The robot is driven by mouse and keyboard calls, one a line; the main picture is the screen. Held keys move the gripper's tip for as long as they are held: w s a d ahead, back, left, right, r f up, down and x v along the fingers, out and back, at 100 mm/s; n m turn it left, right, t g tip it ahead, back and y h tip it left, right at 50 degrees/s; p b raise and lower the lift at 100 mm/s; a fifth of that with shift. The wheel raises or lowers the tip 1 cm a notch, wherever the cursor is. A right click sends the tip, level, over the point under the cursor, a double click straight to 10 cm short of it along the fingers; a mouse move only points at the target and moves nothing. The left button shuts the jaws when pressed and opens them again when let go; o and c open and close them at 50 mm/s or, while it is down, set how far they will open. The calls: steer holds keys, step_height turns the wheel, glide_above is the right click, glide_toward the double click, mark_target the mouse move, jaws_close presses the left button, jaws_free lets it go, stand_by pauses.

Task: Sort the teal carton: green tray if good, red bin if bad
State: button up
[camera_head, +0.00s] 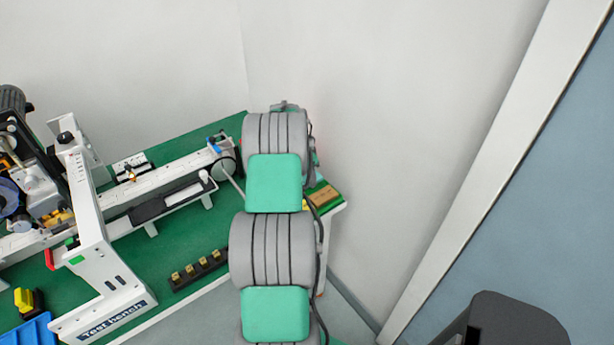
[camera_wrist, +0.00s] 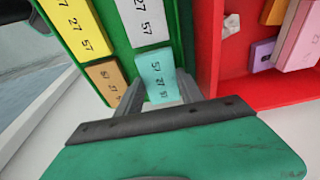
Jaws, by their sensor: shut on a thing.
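The teal carton (camera_wrist: 156,71) has dark printed numbers and sits between the two fingers of my gripper (camera_wrist: 160,83), which is shut on it. It is inside the outline of the green tray (camera_wrist: 111,28), in the corner by the red bin; whether it touches the tray floor I cannot tell. The red bin (camera_wrist: 208,45) stands directly right of the tray and holds several cartons. In the head view my arm hides my gripper and the teal carton.
Yellow (camera_wrist: 75,25), white (camera_wrist: 146,20) and brown (camera_wrist: 107,79) cartons lie in the tray around the teal one. In the head view, a test bench (camera_head: 110,305) machine and a conveyor (camera_head: 165,185) fill the green table's left part. A wall closes off the right.

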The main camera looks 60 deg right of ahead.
steer(key=shift+f+b, duration=0.45)
steer(key=o, duration=1)
steer(key=shift+r, duration=0.1)
steer(key=shift+r, duration=0.1)
